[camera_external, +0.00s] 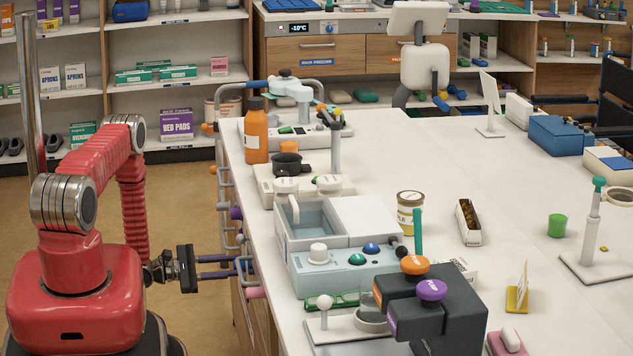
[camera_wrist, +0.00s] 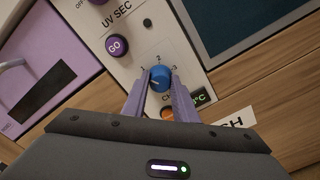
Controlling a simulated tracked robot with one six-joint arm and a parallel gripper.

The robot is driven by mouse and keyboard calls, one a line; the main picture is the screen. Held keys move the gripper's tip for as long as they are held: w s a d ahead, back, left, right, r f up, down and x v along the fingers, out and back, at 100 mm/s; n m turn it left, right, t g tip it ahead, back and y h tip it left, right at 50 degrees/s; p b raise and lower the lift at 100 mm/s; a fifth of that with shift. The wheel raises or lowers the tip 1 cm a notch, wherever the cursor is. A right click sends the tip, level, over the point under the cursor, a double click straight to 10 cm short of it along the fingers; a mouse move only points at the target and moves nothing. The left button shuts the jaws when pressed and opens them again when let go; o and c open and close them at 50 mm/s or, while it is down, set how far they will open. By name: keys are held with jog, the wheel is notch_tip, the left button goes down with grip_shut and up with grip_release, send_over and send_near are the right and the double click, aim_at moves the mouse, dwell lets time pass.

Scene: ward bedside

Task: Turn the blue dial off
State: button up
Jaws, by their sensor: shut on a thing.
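The blue dial (camera_wrist: 160,77) is on a pale control panel in the wrist view, with the numbers 1, 2 and 3 around its upper side. A small light mark shows on its lower left face; its exact setting is too small to read surely. My gripper (camera_wrist: 159,88) has its two purple fingers on either side of the dial, shut on it. In the external view my gripper (camera_external: 238,267) reaches right to the front of the counter, and the dial itself is hidden there.
Several handles and knobs, such as a pink one (camera_external: 256,292), stick out from the counter front. The floor (camera_external: 190,225) left of the counter is clear.

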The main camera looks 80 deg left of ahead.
jog(key=n, duration=1.1)
jog(key=shift+f, duration=0.1)
dwell(0.4)
jog(key=o, duration=1)
jog(key=shift+o, duration=0.2)
jog(key=shift+s, duration=0.1)
jog(key=s, duration=1.3)
jog(key=shift+s, duration=0.35)
